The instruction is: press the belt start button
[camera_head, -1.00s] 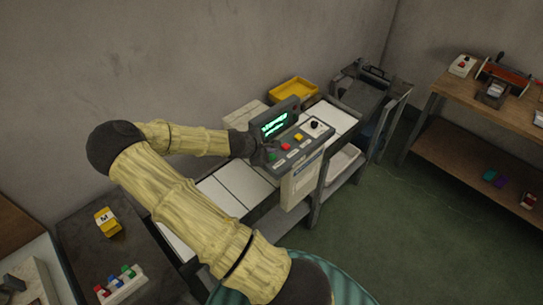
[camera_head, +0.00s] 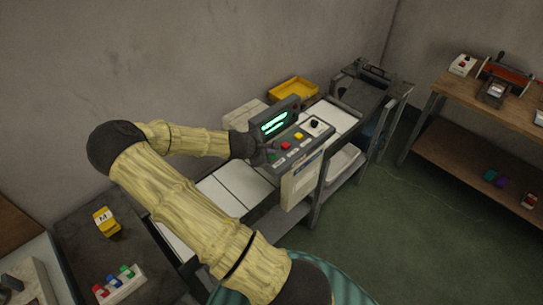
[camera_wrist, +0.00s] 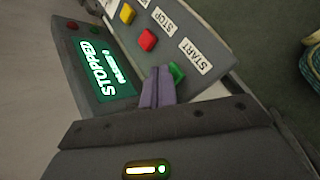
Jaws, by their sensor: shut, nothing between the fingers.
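The green start button (camera_wrist: 177,73) sits beside the START label on the grey control panel (camera_wrist: 205,88). In the head view the panel (camera_head: 318,137) stands over the belt, and the green button (camera_head: 272,157) shows at its near left end. My gripper (camera_wrist: 160,85) is shut and empty, with its fingertips right at the green button and covering part of it. I cannot tell whether they touch it or whether it is pushed in.
A red button (camera_wrist: 147,40) by the STOP label and a yellow button (camera_wrist: 127,13) sit close along the panel. The raised screen stands beside my fingers. The white belt (camera_head: 237,187) runs below the panel. A yellow tray (camera_head: 293,90) lies behind it.

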